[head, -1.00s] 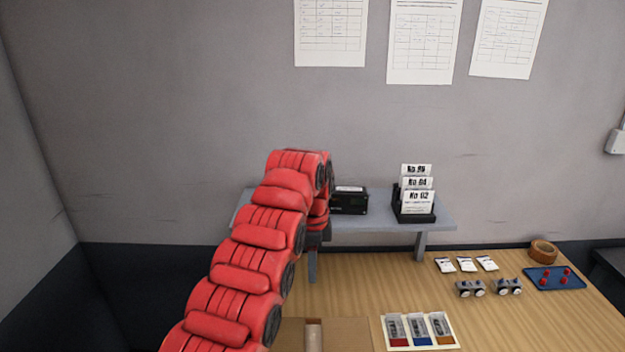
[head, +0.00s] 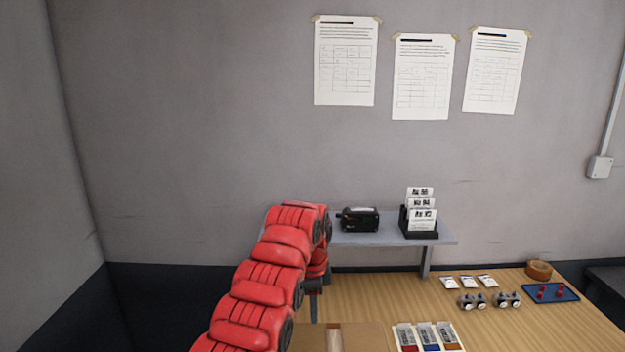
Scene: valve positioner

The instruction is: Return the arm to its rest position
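My red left arm rises from the bottom edge and bends over at the left end of the grey shelf (head: 385,239). Below its last red link, a small dark part of my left gripper (head: 316,284) shows, pointing down in front of the shelf's left part. Its fingers are too hidden to tell open from shut, and I see nothing held. My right arm and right gripper are out of view.
On the shelf are a black device (head: 358,219) and a black card holder (head: 419,229).

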